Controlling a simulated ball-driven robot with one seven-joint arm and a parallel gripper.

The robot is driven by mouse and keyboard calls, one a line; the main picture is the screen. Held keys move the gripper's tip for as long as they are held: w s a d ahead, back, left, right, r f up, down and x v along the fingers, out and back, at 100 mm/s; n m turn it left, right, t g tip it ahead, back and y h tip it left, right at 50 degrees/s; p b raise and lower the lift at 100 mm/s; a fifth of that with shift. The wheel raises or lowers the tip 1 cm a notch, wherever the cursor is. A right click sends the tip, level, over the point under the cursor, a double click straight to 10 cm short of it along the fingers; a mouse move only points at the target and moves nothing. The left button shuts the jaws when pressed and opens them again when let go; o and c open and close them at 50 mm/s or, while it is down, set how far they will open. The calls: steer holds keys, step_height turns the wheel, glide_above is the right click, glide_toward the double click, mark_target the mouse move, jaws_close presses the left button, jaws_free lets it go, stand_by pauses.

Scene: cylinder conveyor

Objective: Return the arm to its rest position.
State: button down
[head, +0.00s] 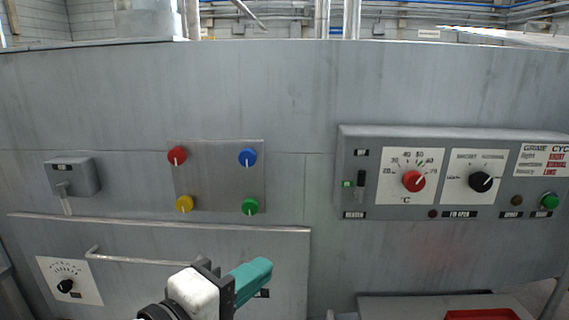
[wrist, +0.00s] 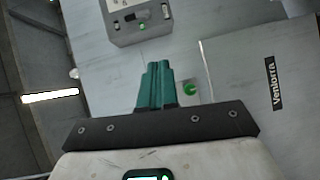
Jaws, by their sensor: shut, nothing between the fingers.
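My gripper (head: 250,276) shows at the lower middle of the head view, with green fingers pointing up and to the right. In the wrist view its two green fingers (wrist: 158,68) lie side by side, shut and empty. The gripper appears in front of the grey machine panel (head: 290,90). I cannot tell the exact gap to the panel, and no contact shows. Part of the panel behind the gripper is hidden.
Red (head: 177,155), blue (head: 248,156), yellow (head: 184,203) and green (head: 250,206) knobs sit on a plate. A handle bar (head: 140,260) runs left of my gripper. A control box (head: 450,175) juts out at right. A red tray (head: 482,314) shows at lower right.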

steer(key=s+d+f+m+g+y, duration=0.25)
steer(key=d+f+g, duration=0.45)
steer(key=d+f, duration=1.55)
steer(key=s+d+f+m+g+y, duration=0.35)
steer(key=s+d+f, duration=0.35)
steer(key=s+f, duration=0.4)
steer(key=s+d+f+m+g+y, duration=0.2)
steer(key=s+f, duration=0.4)
steer(key=s, duration=0.6)
steer(key=m+y, duration=0.1)
steer(key=m, duration=0.1)
steer(key=shift+s+f+m+y, duration=0.2)
steer(key=shift+f+m+y, duration=0.05)
steer(key=shift+m+y, duration=0.05)
steer(key=shift+d, duration=0.2)
